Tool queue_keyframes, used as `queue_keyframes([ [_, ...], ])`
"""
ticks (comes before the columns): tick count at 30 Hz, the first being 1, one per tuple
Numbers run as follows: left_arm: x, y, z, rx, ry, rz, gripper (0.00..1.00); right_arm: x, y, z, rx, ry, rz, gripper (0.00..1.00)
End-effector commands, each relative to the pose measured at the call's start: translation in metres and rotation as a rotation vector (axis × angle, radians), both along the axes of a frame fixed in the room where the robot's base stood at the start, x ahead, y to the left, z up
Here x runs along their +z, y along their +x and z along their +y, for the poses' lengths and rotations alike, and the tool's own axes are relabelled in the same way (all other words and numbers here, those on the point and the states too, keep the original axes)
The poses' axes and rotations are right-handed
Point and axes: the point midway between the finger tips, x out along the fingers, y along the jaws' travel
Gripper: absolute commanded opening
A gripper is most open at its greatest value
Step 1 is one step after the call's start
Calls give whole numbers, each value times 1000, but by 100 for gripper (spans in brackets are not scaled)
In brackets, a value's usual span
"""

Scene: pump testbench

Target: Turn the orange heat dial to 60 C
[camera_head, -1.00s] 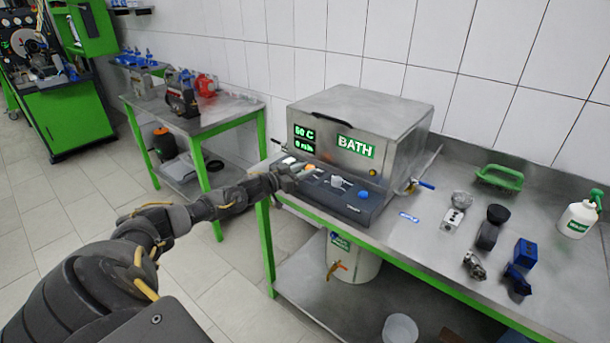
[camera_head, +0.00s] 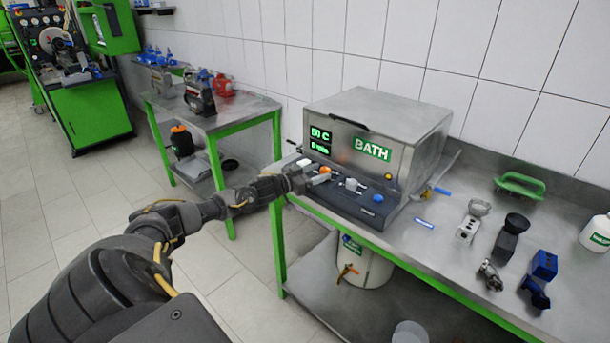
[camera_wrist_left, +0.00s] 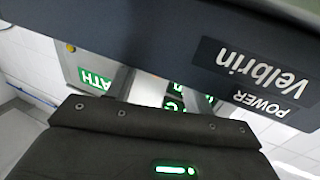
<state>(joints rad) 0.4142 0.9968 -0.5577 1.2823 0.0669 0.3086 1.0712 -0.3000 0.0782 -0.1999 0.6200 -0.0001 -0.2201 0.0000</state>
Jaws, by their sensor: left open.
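The orange heat dial (camera_head: 325,170) sits on the dark sloping control panel (camera_head: 350,205) of the steel bath (camera_head: 380,110). My left gripper (camera_head: 314,182) is at the panel's left part, just in front of the dial and close to it. It is open; whether a finger touches the dial I cannot tell. The green display (camera_head: 320,139) shows a temperature in C, its first digit too blurred to read surely. The left wrist view shows the panel (camera_wrist_left: 160,30) upside down with a POWER label; the dial and fingertips are not seen there. My right gripper is not in view.
A pale knob (camera_head: 351,184) and a blue knob (camera_head: 378,198) stand right of the dial. A side table (camera_head: 205,120) stands at left.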

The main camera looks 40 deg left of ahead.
Motion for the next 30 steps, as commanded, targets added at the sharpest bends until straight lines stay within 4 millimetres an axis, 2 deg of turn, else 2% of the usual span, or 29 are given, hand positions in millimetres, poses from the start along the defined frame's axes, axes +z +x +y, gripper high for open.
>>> queue_keyframes([
  [9,-3,-54,15,-1,5,5,52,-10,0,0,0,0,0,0],
  [15,-2,-79,22,-1,3,3,52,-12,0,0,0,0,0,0],
  [21,0,-92,26,-1,2,2,52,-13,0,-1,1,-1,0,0],
  [30,1,-95,27,0,2,-2,52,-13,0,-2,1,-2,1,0],
])
